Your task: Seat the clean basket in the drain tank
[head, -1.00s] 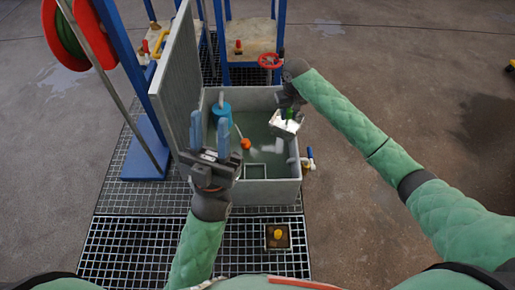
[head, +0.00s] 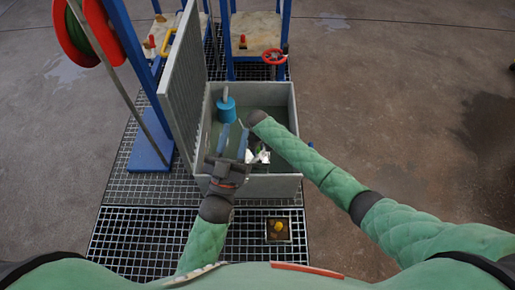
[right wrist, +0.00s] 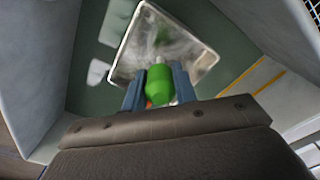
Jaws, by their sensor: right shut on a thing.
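The clean basket is a bright metallic square with a green handle. It shows in the right wrist view (right wrist: 190,48), with the green handle between the blue fingers of my right gripper (right wrist: 158,84). In the head view the basket (head: 262,158) is inside the outline of the drain tank (head: 293,110), near its front; whether it touches the tank cannot be told. My right gripper is shut on its handle and largely hidden in the head view. My left gripper (head: 233,134) is open and empty above the tank's front, its blue fingers apart.
The tank's grey lid (head: 178,85) stands open at the left. A blue cylinder (head: 226,110) is inside the tank. A red valve wheel (head: 274,56) is behind it. A square box with a yellow knob (head: 278,229) sits on the grating in front. The right-hand floor is clear.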

